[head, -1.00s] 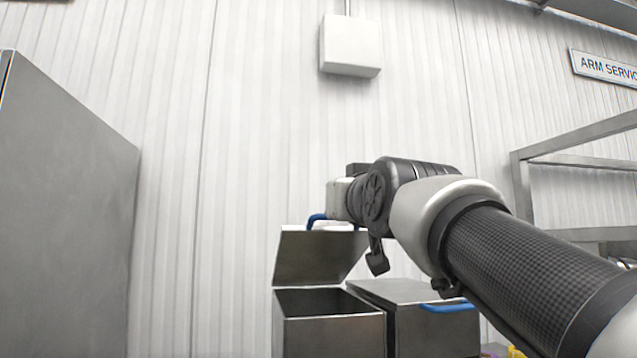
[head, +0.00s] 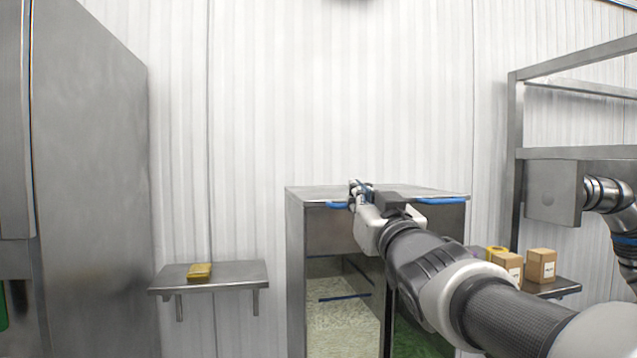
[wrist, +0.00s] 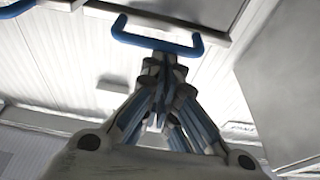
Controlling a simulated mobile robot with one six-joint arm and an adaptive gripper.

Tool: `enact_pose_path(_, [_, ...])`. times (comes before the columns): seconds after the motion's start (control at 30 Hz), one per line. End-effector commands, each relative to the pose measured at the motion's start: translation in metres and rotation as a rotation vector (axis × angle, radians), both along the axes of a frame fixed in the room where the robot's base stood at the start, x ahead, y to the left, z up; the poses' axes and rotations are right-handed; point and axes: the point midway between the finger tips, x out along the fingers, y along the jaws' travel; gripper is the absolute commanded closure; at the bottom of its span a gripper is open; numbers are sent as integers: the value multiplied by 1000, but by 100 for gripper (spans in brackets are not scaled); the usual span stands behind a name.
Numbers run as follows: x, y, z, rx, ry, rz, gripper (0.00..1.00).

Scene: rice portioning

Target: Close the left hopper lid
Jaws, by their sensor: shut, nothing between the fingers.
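The left hopper lid (head: 312,192) lies flat across the top of the left steel hopper (head: 297,260), level with the right lid (head: 415,190). Its blue handle (head: 337,205) is at the front edge; a blue handle also shows just beyond my fingertips in the wrist view (wrist: 155,43). My gripper (head: 358,185) is shut and empty, with its fingertips at the lid's front edge near the right end of that handle. I cannot tell whether they touch it. My arm hides part of the right hopper's front.
The right lid has its own blue handle (head: 440,200). Pale grains (head: 340,325) show in the left hopper's front. A small shelf (head: 235,275) with a yellow item (head: 200,271) is at left. Cartons (head: 540,265) and another arm (head: 610,195) are at right.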

Motion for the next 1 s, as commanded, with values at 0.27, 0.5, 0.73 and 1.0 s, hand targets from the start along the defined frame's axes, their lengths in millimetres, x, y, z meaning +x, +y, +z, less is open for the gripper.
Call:
enact_pose_path(0.27, [4, -1, -31, -4, 30, -7, 100])
enact_pose_path(0.5, [5, -1, -33, -6, 31, -6, 100])
enact_pose_path(0.73, [5, -1, -33, -6, 31, -6, 100])
enact_pose_path(1.0, [1, 5, 1, -3, 2, -2, 100])
